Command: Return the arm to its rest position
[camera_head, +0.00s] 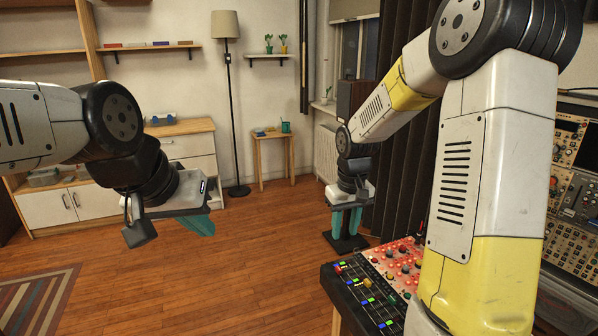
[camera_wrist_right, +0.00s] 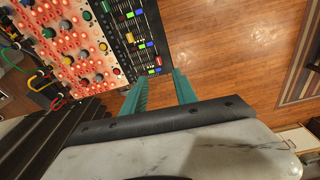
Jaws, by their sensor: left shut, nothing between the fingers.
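My left arm comes in from the left in the head view. Its gripper (camera_head: 205,230) has teal fingers, is shut and empty, and hangs over open wooden floor. My right arm rises on the right and bends down toward the middle. Its gripper (camera_head: 346,232) points down with two teal fingers apart and nothing between them. In the right wrist view this gripper (camera_wrist_right: 161,75) is open, close beside the edge of the mixer in the picture. I cannot tell its height above the mixer.
A mixer (camera_head: 372,308) with coloured faders and a red-lit knob panel (camera_head: 395,262) stand at the lower right, partly behind my right arm. A synth rack (camera_head: 575,190) stands at the right edge. Floor (camera_head: 200,290) at left centre is clear, with a striped rug (camera_head: 35,300).

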